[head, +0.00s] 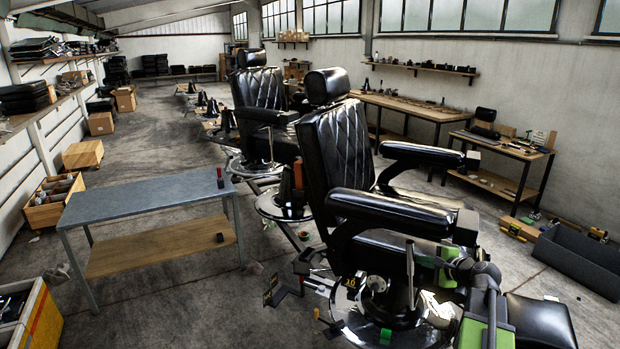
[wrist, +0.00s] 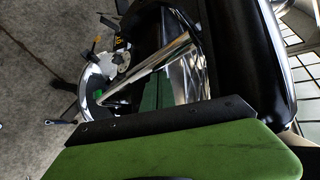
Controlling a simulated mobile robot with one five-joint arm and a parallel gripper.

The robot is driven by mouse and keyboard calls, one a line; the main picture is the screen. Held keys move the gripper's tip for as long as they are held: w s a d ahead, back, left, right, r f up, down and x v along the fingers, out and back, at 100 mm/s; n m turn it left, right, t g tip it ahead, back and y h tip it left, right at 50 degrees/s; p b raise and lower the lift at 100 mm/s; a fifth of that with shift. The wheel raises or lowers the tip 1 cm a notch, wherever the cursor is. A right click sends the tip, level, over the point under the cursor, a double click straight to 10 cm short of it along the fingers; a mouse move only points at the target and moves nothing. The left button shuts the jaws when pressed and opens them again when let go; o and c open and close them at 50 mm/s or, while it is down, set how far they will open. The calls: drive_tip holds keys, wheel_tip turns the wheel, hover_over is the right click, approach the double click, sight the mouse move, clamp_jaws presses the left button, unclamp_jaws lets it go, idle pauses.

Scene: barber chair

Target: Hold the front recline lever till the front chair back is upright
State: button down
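The front barber chair is black, and its quilted chair back (head: 338,155) leans back to the left with a headrest on top. A chrome recline lever (head: 409,275) stands up at the chair's near side, below the armrest. In the wrist view a chrome bar that looks like this lever (wrist: 160,70) runs slantwise across the middle. My gripper (head: 447,262), with green and dark parts, is just right of the lever in the head view. One broad green part with a dark edge fills the bottom of the wrist view. Contact with the lever and the finger gap cannot be made out.
The front armrest (head: 390,208) is just above my gripper, and the black footrest (head: 540,322) is to its right. A second black chair (head: 260,95) stands behind.

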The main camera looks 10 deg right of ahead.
drive_tip(key=shift+s+d, duration=0.1)
drive_tip(key=shift+d, duration=0.05)
idle(1.2)
drive_tip(key=shift+s+d+r, duration=0.1)
drive_tip(key=shift+d, duration=0.05)
idle(1.0)
drive_tip(key=s+d, duration=0.2)
drive_tip(key=s+d+r+p, duration=0.1)
drive_tip(key=d, duration=0.1)
drive_tip(key=shift+s+d, duration=0.2)
drive_tip(key=shift+s, duration=0.15)
